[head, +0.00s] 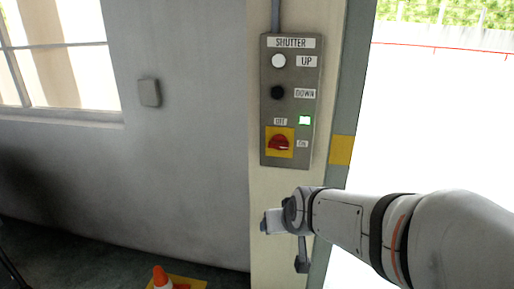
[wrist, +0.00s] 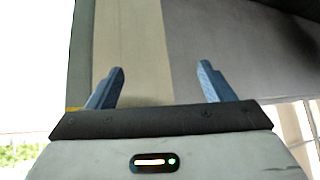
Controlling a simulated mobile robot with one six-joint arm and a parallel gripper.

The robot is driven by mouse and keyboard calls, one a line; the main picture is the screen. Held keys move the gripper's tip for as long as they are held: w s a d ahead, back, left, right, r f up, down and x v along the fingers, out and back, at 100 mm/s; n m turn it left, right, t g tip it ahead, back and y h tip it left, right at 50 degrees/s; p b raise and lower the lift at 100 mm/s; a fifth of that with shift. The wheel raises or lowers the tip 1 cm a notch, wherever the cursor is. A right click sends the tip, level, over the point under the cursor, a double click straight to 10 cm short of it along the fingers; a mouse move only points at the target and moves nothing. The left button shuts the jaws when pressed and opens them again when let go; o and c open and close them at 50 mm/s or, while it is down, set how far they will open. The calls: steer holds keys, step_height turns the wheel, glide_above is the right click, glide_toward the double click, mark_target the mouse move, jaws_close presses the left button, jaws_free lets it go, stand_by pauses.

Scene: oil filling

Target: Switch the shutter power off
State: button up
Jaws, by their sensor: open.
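The shutter control panel (head: 290,100) is a grey box on a cream pillar in the head view. It has a white UP button (head: 279,61) and a black DOWN button (head: 278,92). Below them a red rotary switch (head: 279,142) sits on a yellow plate, with an OFF label above it and an ON label at its right. A small green light (head: 305,120) is lit beside the OFF label. My gripper (head: 283,243) is below the panel, apart from it. In the wrist view my gripper (wrist: 162,82) is open and empty, facing the pillar and wall; the switch does not show there.
The cream pillar (head: 268,200) has a grey frame with a yellow band (head: 342,150) at its right, beside a bright opening. A small grey box (head: 149,92) is on the wall at left. An orange and white cone (head: 162,279) stands on the floor.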

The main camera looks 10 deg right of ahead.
steer(key=shift+o, duration=0.4)
steer(key=w+a+r+t+b, duration=0.1)
steer(key=w+t, duration=0.4)
steer(key=w, duration=0.6)
steer(key=shift+a+m+h+b, duration=0.15)
steer(key=shift+m+h+b, duration=0.15)
steer(key=shift+b, duration=0.1)
steer(key=m+t+h+b, duration=0.3)
steer(key=t+h, duration=0.4)
steer(key=t, duration=0.2)
glide_toward(278, 147)
steer(key=w+r, duration=0.1)
steer(key=w, duration=0.1)
steer(key=p+x, duration=0.1)
steer(key=x, duration=0.6)
steer(key=shift+w+d+p, duration=0.1)
steer(key=shift+d+p, duration=0.2)
steer(key=shift+p, duration=0.05)
